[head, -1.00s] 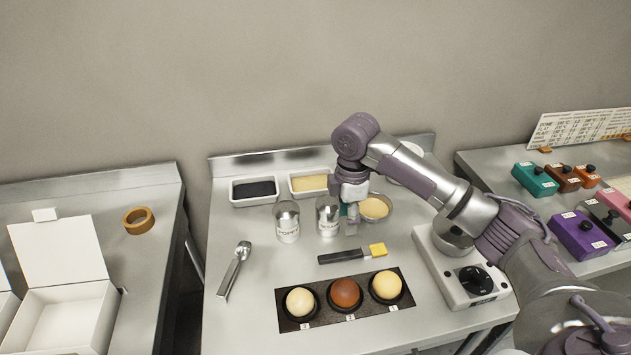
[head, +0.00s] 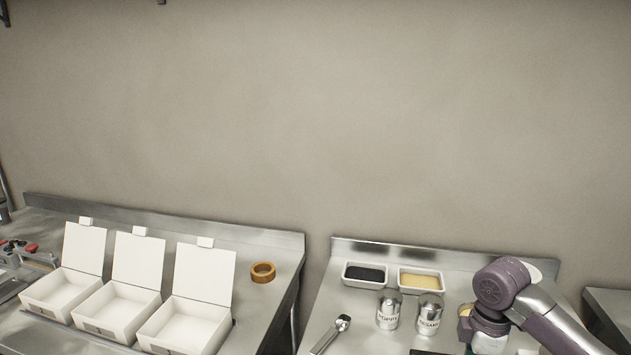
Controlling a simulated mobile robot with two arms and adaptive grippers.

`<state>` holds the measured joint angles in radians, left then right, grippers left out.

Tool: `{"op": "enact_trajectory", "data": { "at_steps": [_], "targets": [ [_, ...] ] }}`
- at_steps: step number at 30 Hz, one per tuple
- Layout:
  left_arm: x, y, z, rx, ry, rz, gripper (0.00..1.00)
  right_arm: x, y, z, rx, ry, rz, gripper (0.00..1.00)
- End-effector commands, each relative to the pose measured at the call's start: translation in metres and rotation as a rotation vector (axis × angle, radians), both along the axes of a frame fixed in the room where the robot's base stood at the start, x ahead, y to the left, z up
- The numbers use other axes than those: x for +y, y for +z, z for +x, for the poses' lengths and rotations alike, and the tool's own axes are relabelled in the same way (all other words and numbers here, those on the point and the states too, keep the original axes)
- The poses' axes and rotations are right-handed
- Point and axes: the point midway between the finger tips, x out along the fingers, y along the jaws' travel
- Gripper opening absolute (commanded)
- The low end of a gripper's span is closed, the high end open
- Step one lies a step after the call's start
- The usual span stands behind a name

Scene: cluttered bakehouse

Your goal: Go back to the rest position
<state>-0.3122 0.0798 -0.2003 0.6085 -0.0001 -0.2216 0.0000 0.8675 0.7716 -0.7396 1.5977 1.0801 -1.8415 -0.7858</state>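My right arm comes in from the lower right in the head view. Its gripper (head: 488,343) is cut off by the bottom edge, to the right of two metal shakers, the poppy one (head: 388,310) and the sesame one (head: 429,314). A teal part shows at the gripper, but the fingertips are out of frame, so I cannot tell whether it is open or shut. My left gripper is not in view.
Trays of dark seeds (head: 365,275) and pale seeds (head: 420,282) stand at the back of the middle counter. A metal scoop (head: 331,335) lies in front. Open white boxes (head: 190,325) and a tape roll (head: 263,272) are on the left counter. A gap separates the counters.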

Motion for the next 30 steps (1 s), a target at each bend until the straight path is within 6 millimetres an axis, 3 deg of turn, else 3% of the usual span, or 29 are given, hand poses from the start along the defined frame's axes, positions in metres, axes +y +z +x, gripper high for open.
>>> {"op": "enact_trajectory", "data": {
  "at_steps": [1,4,17,23,30],
  "targets": [
    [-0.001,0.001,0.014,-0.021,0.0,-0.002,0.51,0.0,0.0,0.0,0.0,0.0,0.0,0.49],
    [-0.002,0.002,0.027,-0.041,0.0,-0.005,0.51,0.01,-0.011,-0.005,-0.003,-0.001,0.003,0.49],
    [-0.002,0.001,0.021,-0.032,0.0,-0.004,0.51,0.062,-0.063,-0.038,-0.039,-0.046,0.041,0.49],
    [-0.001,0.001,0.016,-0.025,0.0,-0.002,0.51,0.103,-0.098,-0.074,-0.076,-0.132,0.101,0.49],
    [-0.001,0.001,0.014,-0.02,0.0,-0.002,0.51,0.147,-0.129,-0.147,-0.14,-0.425,0.222,0.49]
  ]
}}
